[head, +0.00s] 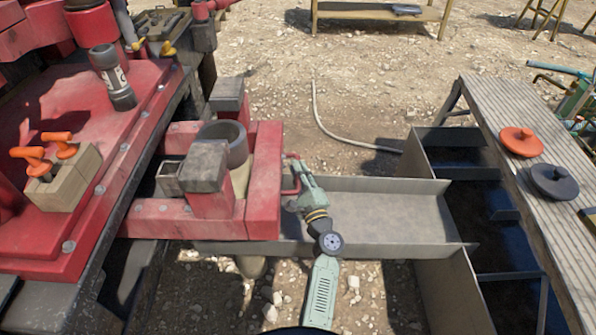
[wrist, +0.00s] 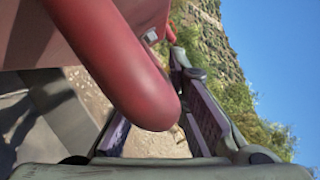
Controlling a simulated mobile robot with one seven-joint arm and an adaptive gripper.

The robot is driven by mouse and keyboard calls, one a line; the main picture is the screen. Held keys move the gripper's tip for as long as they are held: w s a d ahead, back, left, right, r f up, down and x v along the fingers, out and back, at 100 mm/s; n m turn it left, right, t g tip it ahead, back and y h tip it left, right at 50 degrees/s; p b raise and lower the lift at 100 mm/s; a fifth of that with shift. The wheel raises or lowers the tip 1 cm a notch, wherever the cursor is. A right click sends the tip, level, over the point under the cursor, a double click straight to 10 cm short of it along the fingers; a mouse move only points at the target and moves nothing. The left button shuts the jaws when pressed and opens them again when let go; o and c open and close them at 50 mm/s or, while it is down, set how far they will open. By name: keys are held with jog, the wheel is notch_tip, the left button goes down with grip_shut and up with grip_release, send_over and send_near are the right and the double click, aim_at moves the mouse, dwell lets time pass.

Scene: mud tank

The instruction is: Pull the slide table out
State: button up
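The slide table (head: 264,185) is a red, worn carriage with grey blocks and a round grey collar on it. It sits beside the red machine, at the left end of a grey metal trough. Its red handle (head: 296,188) is on its right side. My gripper (head: 297,172) is at this handle, coming from the front right. In the wrist view the rounded bend of the handle (wrist: 150,95) is large and close, and the gripper fingers (wrist: 160,125) stand apart on either side of it. I cannot tell whether they touch it.
The grey trough (head: 390,215) runs right from the slide table, its floor empty. It meets a dark divided tank (head: 485,225). A ridged walkway (head: 545,180) carries an orange disc (head: 521,141) and a dark disc (head: 555,181). A hose (head: 335,133) lies on the gravel behind.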

grip_shut()
dwell(0.3)
jog(key=d+b, duration=0.4)
jog(key=d, duration=1.1)
jog(key=shift+a, duration=0.1)
jog(key=o, duration=0.6)
grip_release()
jog(key=shift+a, duration=0.15)
jog(key=shift+c, duration=0.2)
jog(key=shift+s, duration=0.1)
